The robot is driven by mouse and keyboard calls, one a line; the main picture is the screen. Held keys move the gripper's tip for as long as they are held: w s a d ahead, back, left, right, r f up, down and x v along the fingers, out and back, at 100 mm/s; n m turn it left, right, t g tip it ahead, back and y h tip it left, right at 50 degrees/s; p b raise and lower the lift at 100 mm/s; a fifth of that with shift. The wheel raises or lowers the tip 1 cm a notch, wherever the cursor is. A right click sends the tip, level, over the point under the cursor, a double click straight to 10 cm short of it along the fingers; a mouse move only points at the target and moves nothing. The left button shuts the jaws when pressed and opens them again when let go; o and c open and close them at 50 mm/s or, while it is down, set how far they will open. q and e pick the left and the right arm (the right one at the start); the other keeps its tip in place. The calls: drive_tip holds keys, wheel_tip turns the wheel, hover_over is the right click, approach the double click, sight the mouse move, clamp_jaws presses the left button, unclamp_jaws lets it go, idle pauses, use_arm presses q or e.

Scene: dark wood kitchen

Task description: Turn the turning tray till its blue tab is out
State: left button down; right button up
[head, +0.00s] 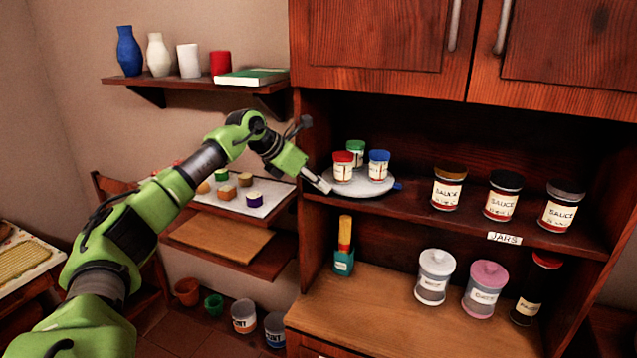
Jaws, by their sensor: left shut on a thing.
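The turning tray (365,187) is a round pale disc on the upper shelf of the open cabinet, at its left end. It bears a red-lidded jar (343,167), a green-lidded jar (355,152) and a blue-lidded jar (379,166). Its blue tab (397,186) shows at the right side of the rim. My left gripper (322,185) reaches in from the left and is shut at the tray's left rim. The exact part between its fingers is too small to make out. My right gripper is not in view.
Several sauce jars (503,195) stand on the same shelf to the right, apart from the tray. The cabinet's left side panel (312,240) is close to my gripper. The shelf between tray and sauce jars is clear.

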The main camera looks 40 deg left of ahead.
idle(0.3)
use_arm(q)
drive_tip(key=c, duration=2)
unclamp_jaws()
drive_tip(key=shift+o, duration=0.2)
drive_tip(key=shift+r, duration=0.1)
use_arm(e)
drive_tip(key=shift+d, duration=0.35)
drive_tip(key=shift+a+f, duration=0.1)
